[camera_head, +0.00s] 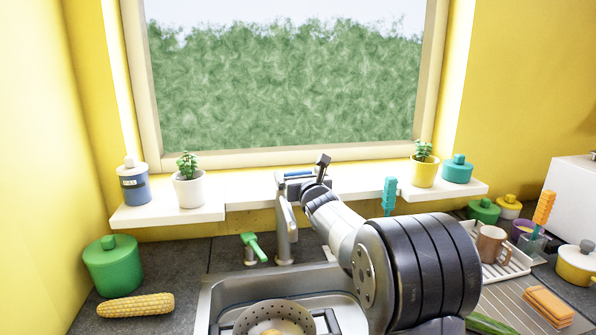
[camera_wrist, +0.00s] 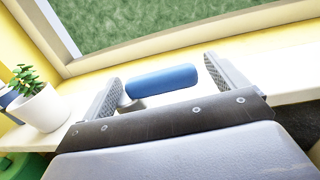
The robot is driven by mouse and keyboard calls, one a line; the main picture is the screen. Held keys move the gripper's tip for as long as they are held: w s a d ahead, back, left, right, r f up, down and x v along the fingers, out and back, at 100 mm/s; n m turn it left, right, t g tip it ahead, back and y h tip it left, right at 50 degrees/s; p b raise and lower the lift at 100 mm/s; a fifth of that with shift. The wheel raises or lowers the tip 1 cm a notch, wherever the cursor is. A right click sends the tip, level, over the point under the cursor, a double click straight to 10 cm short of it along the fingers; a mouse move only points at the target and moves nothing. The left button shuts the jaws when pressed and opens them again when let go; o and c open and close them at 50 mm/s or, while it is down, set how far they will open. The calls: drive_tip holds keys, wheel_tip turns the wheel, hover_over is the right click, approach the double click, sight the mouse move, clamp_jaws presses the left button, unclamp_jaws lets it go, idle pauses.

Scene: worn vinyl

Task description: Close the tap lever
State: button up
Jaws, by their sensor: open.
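The tap (camera_head: 285,225) is a grey metal post behind the sink, below the window. Its blue lever (camera_head: 298,174) shows at the top, partly covered by my gripper (camera_head: 305,172). In the wrist view the blue lever (camera_wrist: 163,82) lies crosswise between the two grey fingers of my gripper (camera_wrist: 162,74). The jaws are wide open, one finger on each side of the lever's ends. A small gap shows at the right finger; the left end is close to the left finger, and I cannot tell whether they touch. The lever's base is mostly hidden.
The sink (camera_head: 215,300) holds a colander (camera_head: 245,322). A white potted plant (camera_head: 189,188) and a blue bottle (camera_head: 134,184) stand on the sill to the left, a yellow pot (camera_head: 424,172) to the right. A green-handled item (camera_head: 254,246) stands left of the tap.

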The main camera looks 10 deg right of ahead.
drive_tip(key=shift+w, duration=0.4)
drive_tip(key=c, duration=1.4)
drive_tip(key=shift+f, duration=0.1)
